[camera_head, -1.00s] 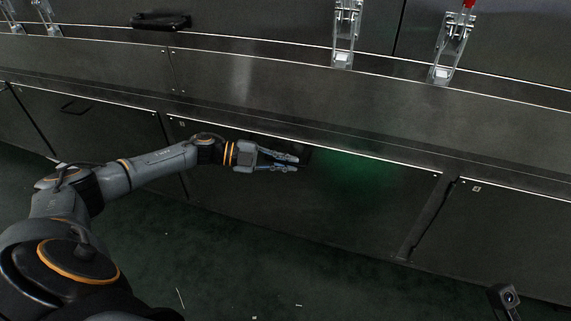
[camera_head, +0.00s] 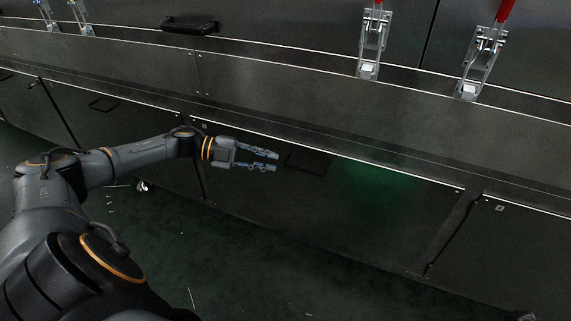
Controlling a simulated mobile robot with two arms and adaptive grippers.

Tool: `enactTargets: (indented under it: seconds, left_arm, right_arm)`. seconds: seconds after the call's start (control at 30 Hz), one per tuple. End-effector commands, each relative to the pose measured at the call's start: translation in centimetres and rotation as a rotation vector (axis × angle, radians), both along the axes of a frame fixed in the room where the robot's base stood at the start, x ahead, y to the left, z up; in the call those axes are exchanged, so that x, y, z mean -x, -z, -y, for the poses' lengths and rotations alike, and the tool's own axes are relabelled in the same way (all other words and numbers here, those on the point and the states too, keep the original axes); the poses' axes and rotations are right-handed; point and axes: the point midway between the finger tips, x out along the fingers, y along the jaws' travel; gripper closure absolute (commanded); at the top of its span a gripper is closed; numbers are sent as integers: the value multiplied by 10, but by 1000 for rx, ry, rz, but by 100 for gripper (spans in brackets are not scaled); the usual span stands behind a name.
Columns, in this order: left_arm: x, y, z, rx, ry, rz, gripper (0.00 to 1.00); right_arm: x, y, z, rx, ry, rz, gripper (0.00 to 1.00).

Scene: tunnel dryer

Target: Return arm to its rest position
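My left arm reaches in from the left, in front of the dark dryer's lower panels. Its gripper (camera_head: 275,161) is empty, with a narrow gap between its two fingers, so it is open. It is held out pointing right, in front of a lower panel (camera_head: 330,200) and just left of a recessed dark handle (camera_head: 307,160). I cannot tell how far it is from the panel. My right gripper is not in view.
Toggle clamps with red handles, one (camera_head: 372,45) and another (camera_head: 483,60), stand on the ledge at the upper right. A black handle (camera_head: 190,25) is on the upper panel. A caster (camera_head: 143,186) shows under the dryer. The dark green floor (camera_head: 260,270) has small light scraps.

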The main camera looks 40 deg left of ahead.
Motion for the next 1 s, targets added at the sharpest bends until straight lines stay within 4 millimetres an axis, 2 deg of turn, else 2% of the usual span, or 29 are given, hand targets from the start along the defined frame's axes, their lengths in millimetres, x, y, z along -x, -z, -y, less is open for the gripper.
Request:
enactTargets:
  seconds: [0.2,0.77,0.87,0.97,1.0]
  left_arm:
    - [8,-3,-12,0,0,0,82]
    - [8,-3,-10,3,3,0,82]
    - [10,2,10,40,27,2,82]
    - [17,8,58,133,84,10,82]
    - [22,10,85,186,113,15,82]
  right_arm:
    - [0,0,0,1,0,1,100]
    - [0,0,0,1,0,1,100]
    - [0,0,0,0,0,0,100]
    - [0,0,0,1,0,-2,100]
    - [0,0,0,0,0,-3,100]
